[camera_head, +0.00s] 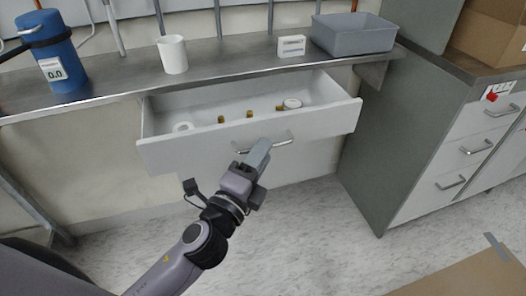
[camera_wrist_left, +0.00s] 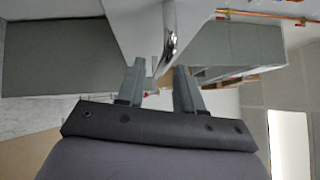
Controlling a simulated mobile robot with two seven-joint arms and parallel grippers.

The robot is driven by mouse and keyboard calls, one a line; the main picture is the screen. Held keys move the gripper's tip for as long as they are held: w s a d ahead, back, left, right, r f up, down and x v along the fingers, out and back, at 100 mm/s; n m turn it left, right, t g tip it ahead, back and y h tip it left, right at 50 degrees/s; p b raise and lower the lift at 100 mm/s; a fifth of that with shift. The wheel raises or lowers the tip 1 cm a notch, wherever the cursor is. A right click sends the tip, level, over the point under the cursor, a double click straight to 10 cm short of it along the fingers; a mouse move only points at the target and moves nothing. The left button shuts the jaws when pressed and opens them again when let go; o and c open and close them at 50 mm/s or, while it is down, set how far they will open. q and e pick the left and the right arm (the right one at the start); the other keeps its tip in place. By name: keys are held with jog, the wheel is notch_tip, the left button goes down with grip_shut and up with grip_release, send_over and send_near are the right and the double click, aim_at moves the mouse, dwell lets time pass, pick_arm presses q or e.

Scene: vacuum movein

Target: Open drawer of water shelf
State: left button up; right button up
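The drawer (camera_head: 250,138) under the metal shelf (camera_head: 215,72) is pulled out, and its inside shows from above. Its bar handle (camera_head: 283,139) is on the front face and also shows in the left wrist view (camera_wrist_left: 170,35). My left gripper (camera_head: 262,148) is at the middle of the handle. In the left wrist view the two fingers (camera_wrist_left: 159,80) stand apart, with the handle's near end at the gap between their tips. I cannot tell whether a finger touches the handle. My right gripper is in neither view.
Inside the drawer lie several small brown pieces, a white ring (camera_head: 183,127) and a white round item (camera_head: 292,103). On the shelf stand a blue cylinder (camera_head: 58,55), a white cup (camera_head: 172,54) and a grey bin (camera_head: 353,36). A grey cabinet (camera_head: 385,150) stands right of the drawer.

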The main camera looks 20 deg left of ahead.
pick_arm(q)
jog(key=shift+b+v, duration=0.5)
jog(key=shift+v, duration=2.4)
jog(key=s+a+f+n+g+y, duration=0.1)
jog(key=s+a+f+n+g, duration=0.15)
jog(key=f+n, duration=0.4)
jog(key=s+a+f+n+g, duration=0.1)
jog(key=s+f+n+g, duration=0.25)
jog(key=f+n, duration=0.35)
jog(key=s+a+f+n+g+y, duration=0.1)
jog(key=s+a+f+n+g, duration=0.1)
jog(key=s+f+n, duration=0.45)
notch_tip(320, 180, up, 13)
jog(key=p, duration=1.8)
jog(key=shift+w+a+m+g, duration=0.3)
jog(key=shift+w+a+g, duration=0.1)
jog(key=shift+a, duration=0.05)
